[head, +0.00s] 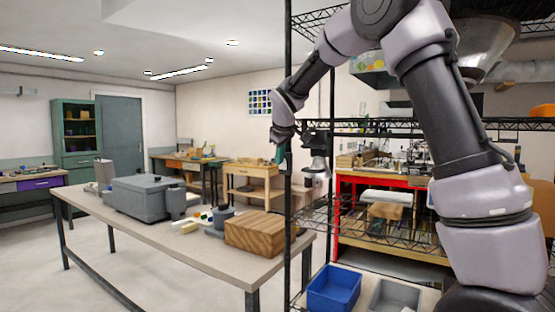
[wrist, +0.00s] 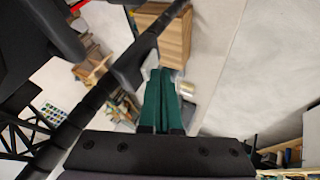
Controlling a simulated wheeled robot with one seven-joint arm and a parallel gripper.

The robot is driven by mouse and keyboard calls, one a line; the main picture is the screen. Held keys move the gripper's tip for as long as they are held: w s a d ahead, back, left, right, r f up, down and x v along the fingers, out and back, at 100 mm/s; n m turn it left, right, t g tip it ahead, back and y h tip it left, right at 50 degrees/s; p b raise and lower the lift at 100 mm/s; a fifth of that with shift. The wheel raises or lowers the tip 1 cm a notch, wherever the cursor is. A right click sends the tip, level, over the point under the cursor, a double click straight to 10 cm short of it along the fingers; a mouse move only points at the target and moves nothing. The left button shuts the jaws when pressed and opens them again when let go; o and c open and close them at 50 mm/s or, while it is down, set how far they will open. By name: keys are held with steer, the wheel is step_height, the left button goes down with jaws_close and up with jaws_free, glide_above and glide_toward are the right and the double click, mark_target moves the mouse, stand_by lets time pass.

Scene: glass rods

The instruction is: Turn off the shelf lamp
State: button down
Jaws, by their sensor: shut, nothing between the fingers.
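My gripper (head: 280,157) is beside the black upright post of the wire shelf rack (head: 288,210), its fingers pointing down. Its green fingers (wrist: 162,75) are together and empty in the wrist view. A small silver fixture with a dark upper part, perhaps the shelf lamp (head: 317,168), hangs just right of the post, close to my gripper. I cannot tell whether it is lit, and no switch can be made out. In the wrist view the dark post (wrist: 105,88) runs diagonally close to the fingertips; whether they touch it is unclear.
A long table (head: 160,225) holds a grey machine (head: 140,197) and a wooden block (head: 258,232). A blue bin (head: 333,288) and a grey bin (head: 388,296) stand low at the rack. A large silver cone (head: 485,45) is at upper right. Wire shelves surround my arm.

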steer(key=shift+w+d+r+g, duration=0.1)
steer(key=shift+w+d+g, duration=0.1)
steer(key=shift+w+g, duration=0.1)
steer(key=shift+s, duration=0.1)
steer(key=shift+r, duration=0.8)
